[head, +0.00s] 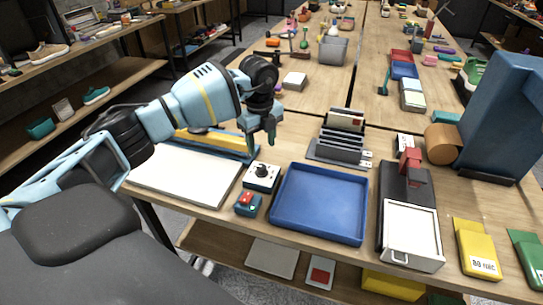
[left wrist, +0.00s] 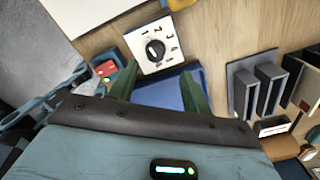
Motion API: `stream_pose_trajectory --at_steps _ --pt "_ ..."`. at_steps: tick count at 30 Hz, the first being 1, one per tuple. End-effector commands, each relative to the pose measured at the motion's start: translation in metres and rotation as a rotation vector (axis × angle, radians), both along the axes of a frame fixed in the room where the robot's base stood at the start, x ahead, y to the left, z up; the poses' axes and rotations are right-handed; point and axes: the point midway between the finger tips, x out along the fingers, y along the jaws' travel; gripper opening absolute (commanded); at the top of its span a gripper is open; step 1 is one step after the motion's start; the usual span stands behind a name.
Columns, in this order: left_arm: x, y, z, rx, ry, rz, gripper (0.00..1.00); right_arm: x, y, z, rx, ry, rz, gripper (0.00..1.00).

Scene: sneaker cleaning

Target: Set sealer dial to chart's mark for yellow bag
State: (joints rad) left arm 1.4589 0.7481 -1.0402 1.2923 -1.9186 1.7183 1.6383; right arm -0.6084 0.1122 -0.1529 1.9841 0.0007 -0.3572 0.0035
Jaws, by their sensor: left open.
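The dial box (head: 262,177) is a small white box with a round black knob, on the table left of the blue tray. In the left wrist view the black knob (left wrist: 155,50) sits on a white face with dark marks around it; its exact setting is too small to read. My left gripper (head: 262,140) is open and empty above and behind the dial box, fingers pointing down. Its green fingers show in the left wrist view (left wrist: 162,80), apart from the knob. A yellow bag (head: 475,247) with a white label lies at the right front. I cannot make out the chart. My right gripper is out of view.
A red-and-blue button box (head: 248,204) stands just in front of the dial box. The blue tray (head: 318,204) is empty. A white board (head: 185,175) lies to the left, a dark slotted rack (head: 342,140) behind the tray, and a green bag (head: 528,255) at far right.

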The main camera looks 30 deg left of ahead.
Motion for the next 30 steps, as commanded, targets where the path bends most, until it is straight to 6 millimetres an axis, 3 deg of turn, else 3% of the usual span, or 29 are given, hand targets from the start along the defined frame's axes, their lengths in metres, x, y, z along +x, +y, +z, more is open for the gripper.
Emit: stream_pose_trajectory --at_steps 8,21,30 --pt "-0.001 0.000 -0.010 0.000 0.003 0.000 0.49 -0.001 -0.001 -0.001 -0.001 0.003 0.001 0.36" --pt "0.000 -0.001 -0.070 -0.001 0.002 -0.001 0.49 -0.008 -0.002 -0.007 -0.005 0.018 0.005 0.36" --pt "0.001 -0.001 -0.078 -0.002 -0.002 -0.002 0.49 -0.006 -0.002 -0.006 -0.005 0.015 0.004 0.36"
